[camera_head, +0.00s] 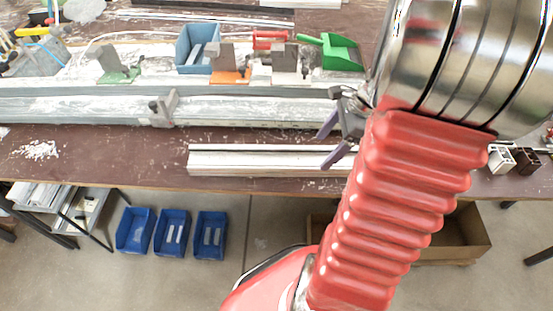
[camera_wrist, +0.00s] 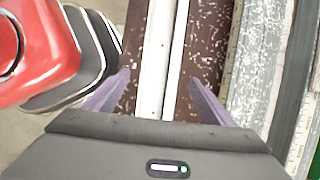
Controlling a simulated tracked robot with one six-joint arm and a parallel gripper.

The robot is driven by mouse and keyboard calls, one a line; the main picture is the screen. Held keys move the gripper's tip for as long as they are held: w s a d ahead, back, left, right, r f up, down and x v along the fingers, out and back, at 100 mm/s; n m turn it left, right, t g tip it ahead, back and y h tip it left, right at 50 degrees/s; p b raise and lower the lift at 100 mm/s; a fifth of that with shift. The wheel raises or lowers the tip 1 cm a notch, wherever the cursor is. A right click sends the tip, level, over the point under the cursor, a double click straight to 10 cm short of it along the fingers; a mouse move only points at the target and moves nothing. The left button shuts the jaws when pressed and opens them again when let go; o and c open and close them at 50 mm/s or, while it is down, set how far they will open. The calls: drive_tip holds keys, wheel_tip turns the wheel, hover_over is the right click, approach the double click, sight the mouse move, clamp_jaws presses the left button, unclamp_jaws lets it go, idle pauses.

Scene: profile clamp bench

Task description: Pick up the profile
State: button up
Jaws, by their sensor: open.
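The profile (camera_head: 250,162) is a long white bar with a dark groove, lying along the front edge of the brown bench. In the wrist view the profile (camera_wrist: 158,60) runs lengthwise between the two fingers. My gripper (camera_head: 333,140) is at the right part of the profile, with its purple fingers apart. In the wrist view my gripper (camera_wrist: 158,92) is open, one finger to each side of the profile, with gaps visible on both sides. I cannot tell how far the fingertips are above the bench. The profile's right end is hidden behind my arm in the head view.
A long grey clamp rail (camera_head: 80,105) lies behind the profile, with a metal clamp (camera_head: 162,108) on it. A blue bin (camera_head: 196,48) and a green dustpan (camera_head: 342,52) stand farther back. White shavings (camera_head: 38,150) lie on the bench. Blue bins (camera_head: 172,232) sit below the bench.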

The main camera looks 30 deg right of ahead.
sight(315, 159)
drive_tip(key=shift+x, duration=1.8)
drive_tip(key=shift+a, duration=0.1)
drive_tip(key=shift+c, duration=0.7)
drive_tip(key=c, duration=1.5)
